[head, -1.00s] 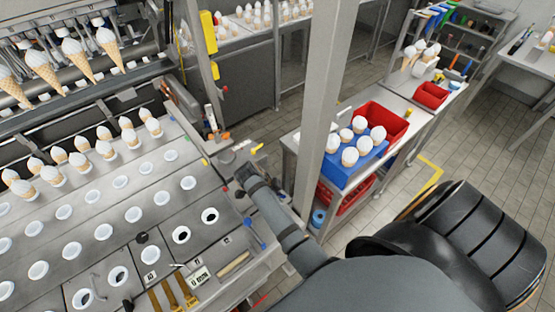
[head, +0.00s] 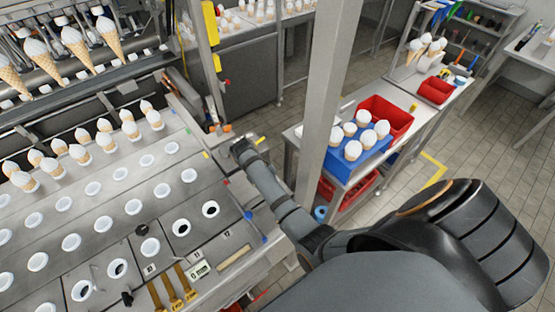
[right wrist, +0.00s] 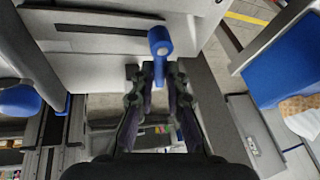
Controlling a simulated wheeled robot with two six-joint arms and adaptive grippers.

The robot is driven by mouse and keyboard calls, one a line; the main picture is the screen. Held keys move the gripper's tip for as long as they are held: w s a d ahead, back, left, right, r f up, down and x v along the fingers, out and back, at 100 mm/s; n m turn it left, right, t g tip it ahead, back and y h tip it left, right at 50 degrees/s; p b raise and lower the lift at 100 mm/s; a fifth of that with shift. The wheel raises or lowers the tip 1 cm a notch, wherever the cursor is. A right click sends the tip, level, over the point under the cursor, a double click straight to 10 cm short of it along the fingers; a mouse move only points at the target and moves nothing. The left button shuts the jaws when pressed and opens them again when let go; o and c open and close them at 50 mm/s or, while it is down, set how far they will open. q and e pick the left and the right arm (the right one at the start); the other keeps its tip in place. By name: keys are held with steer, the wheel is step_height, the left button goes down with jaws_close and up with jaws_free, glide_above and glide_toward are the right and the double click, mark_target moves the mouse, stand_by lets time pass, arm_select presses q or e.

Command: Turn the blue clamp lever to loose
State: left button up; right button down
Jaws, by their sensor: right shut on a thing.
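In the right wrist view the blue clamp lever (right wrist: 159,42) stands at the middle, its round end up and its narrow part running down between the fingertips. My right gripper (right wrist: 160,72) is shut on this lever, one dark finger on each side. In the head view my right arm comes in from the lower right, and my right gripper (head: 240,147) is at the far right corner of the cone machine (head: 228,180). The lever is hidden there behind the gripper. My left gripper is not in view.
Rows of white-topped cones (head: 100,140) stand on the machine left of my arm. A grey post (head: 325,100) rises right of the gripper. Behind it a side table holds a blue crate (head: 345,171) of cones and a red bin (head: 400,120). Tiled floor lies open beyond.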

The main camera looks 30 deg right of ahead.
steer(key=shift+a+m, duration=0.1)
steer(key=shift+m, duration=0.4)
steer(key=c, duration=1.4)
jaws_free()
steer(key=shift+o, duration=0.2)
